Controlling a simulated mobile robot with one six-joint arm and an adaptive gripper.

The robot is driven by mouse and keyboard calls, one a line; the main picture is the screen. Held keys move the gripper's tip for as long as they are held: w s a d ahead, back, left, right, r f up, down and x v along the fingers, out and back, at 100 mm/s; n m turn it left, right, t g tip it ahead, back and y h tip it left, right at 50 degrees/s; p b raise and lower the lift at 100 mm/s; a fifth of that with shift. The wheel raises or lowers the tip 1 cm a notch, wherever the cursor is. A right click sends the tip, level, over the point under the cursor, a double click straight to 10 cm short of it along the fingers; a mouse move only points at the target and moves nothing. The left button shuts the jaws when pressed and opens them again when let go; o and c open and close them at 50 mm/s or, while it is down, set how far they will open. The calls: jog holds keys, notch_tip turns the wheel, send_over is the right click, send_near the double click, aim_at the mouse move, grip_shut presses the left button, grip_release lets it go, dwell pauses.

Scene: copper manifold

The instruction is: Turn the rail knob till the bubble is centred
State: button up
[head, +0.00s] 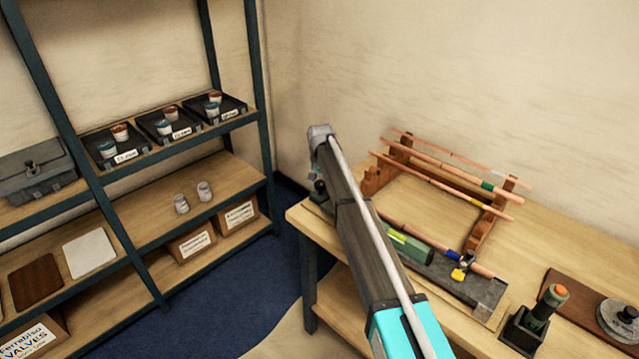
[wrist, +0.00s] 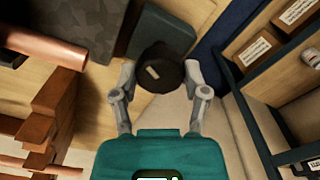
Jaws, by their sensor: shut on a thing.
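The dark round rail knob (wrist: 163,68), with a pale mark on its face, is between the two fingers of my gripper (wrist: 160,78) in the wrist view. The fingers are shut on its sides. In the head view my arm hides most of the gripper and knob. The dark rail (head: 455,280) lies along the bench's front. A green spirit level (head: 408,246) with a yellow-green vial sits on it, beside a copper pipe (head: 420,232). The bubble is too small to make out.
A wooden rack (head: 480,228) holding several copper pipes stands behind the rail on the bench (head: 545,235). Shelves (head: 150,215) with cups and boxes stand at left.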

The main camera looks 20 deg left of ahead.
jog(key=n, duration=1)
jog(key=shift+d, duration=0.1)
dwell(0.3)
jog(key=o, duration=1.1)
jog(key=shift+o, duration=0.2)
